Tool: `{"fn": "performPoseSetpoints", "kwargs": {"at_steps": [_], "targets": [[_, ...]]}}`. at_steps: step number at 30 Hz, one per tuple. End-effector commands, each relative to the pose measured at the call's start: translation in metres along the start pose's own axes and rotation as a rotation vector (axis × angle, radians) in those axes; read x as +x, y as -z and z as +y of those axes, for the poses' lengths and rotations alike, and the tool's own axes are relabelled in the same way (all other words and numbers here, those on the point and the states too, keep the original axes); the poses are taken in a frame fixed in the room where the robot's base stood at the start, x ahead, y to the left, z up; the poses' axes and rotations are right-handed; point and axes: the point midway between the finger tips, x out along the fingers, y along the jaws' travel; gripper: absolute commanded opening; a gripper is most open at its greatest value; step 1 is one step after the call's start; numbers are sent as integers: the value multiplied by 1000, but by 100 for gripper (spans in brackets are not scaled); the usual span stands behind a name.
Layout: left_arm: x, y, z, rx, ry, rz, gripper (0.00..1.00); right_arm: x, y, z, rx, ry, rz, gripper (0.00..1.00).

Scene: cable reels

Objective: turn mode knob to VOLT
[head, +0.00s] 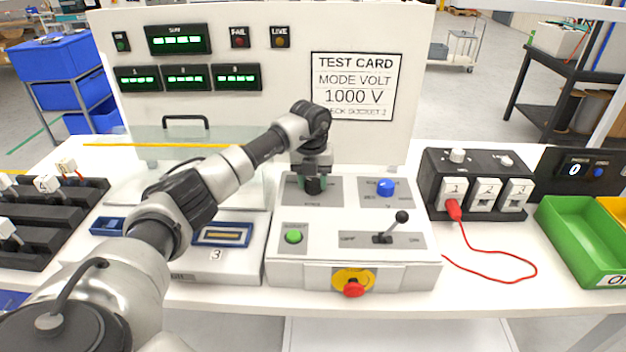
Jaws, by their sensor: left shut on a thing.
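The mode knob (314,187) is a dark knob at the upper left of the white control box (355,274). My left gripper (314,178) comes down on it from above and is shut on it. The gripper covers most of the knob and part of its labels, so I cannot read where the knob points. The test card (355,86) on the white panel reads MODE VOLT, 1000 V, with a last line that seems to say check socket 2. My right gripper does not show.
The box also carries a blue knob (386,188), a green button (293,236), a black lever (401,217) and a red stop button (353,288). A black socket box (476,163) with a red plug (454,209) and a green bin (583,243) stand to the right.

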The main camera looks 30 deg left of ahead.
Motion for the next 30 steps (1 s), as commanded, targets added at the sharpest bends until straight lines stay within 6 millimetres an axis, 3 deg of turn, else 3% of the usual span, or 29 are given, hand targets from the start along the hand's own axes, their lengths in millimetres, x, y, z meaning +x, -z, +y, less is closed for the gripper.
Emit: {"fn": "performPoseSetpoints", "kwargs": {"at_steps": [8, 30], "targets": [[-1, -1, 1, 122, -1, 4, 19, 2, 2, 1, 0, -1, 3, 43], [-1, -2, 0, 780, 1, 28, 19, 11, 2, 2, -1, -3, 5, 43]]}}
